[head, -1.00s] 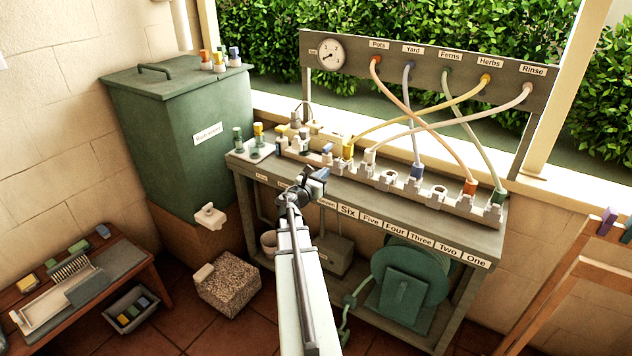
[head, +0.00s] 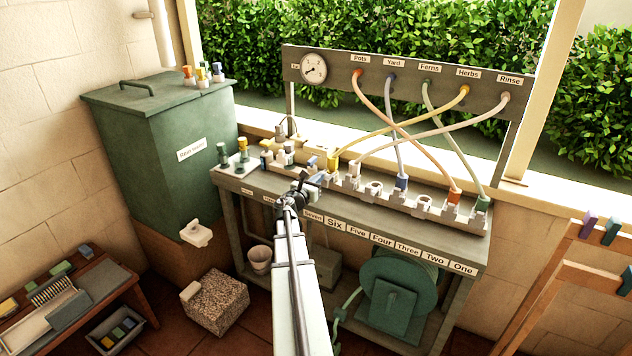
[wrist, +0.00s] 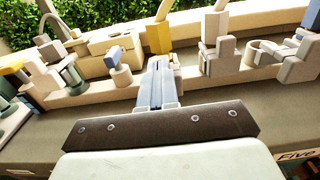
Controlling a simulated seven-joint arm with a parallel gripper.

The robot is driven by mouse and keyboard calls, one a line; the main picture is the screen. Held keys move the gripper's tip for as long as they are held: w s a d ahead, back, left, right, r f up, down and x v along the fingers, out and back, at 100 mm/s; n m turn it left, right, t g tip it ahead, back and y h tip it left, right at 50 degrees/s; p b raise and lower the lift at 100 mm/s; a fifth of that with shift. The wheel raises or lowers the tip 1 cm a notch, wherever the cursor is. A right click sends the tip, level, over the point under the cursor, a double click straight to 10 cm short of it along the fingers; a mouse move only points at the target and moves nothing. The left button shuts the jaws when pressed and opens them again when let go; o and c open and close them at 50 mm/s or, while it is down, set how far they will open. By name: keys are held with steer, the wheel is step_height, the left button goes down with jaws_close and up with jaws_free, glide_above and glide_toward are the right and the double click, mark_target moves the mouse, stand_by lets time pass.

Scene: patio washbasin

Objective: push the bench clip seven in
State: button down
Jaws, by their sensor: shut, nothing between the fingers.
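The clip rail (head: 440,211) runs along the bench top. The yellow hose end (head: 333,164) stands in the place behind the Seven label (head: 313,216); it also shows in the wrist view (wrist: 160,38). My gripper (head: 318,180) is shut and empty, just in front of that place. In the wrist view my blue-grey fingers (wrist: 155,84) lie together and point at the foot of the yellow end. They hide most of clip seven, so I cannot tell its position or whether I touch it. The neighbouring pale clip (wrist: 217,58) stands to the right.
A block with a blue top (wrist: 113,56) stands close left of my fingers. Loose fittings and a pale tray (head: 232,171) occupy the bench's left end. Hoses cross above the rail up to the gauge board (head: 430,80).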

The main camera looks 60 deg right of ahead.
steer(key=d, duration=0.3)
steer(key=shift+w+d, duration=0.1)
steer(key=shift+d, duration=0.15)
steer(key=a, duration=1.4)
steer(key=shift+a, duration=0.25)
